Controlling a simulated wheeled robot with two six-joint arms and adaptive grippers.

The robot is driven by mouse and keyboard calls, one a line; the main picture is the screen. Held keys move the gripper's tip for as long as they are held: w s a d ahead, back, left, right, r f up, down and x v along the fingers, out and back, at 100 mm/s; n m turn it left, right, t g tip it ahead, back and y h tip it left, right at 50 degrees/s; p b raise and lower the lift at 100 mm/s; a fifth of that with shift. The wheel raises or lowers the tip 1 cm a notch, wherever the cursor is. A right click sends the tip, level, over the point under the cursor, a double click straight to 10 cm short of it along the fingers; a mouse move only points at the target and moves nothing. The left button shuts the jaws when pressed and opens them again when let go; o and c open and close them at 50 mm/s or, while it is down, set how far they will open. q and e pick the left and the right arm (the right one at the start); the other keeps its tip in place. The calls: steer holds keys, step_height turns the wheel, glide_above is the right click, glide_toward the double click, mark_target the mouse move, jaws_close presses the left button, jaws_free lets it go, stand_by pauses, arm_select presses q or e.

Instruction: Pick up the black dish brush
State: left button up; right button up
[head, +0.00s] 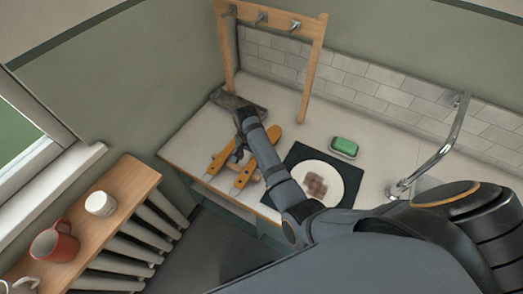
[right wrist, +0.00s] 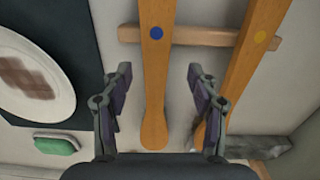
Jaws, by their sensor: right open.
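Two wooden brush handles lie across a wooden crossbar rest on the counter. The handle with a blue dot (right wrist: 157,62) also shows in the head view (head: 243,181); the handle with a yellow dot (right wrist: 252,66) is to its left in the head view (head: 218,164). No black brush head shows clearly, so I cannot tell which is the black dish brush. My right gripper (head: 240,155) is open and points down over the handles. In the right wrist view, its fingers (right wrist: 157,78) stand either side of the blue-dot handle's end, with nothing gripped. My left gripper is not in view.
A white plate (head: 338,176) with a brown stain lies on a dark mat (head: 296,153). A green sponge (head: 344,146), a chrome tap (head: 440,153) and a wooden hook rack (head: 314,70) stand around the counter. A shelf at left holds a red mug (head: 52,243) and white cup (head: 100,203).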

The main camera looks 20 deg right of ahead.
mark_target(251, 166)
steer(key=shift+s+f+p, duration=0.2)
steer(key=shift+f+p, duration=0.15)
steer(key=shift+f, duration=0.25)
steer(key=f, duration=0.2)
steer(key=shift+s+f, duration=0.2)
steer(key=shift+f, duration=0.6)
steer(key=shift+w+f, duration=0.1)
steer(key=shift+f, duration=0.05)
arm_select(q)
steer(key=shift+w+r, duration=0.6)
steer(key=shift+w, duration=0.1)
arm_select(e)
jaws_close()
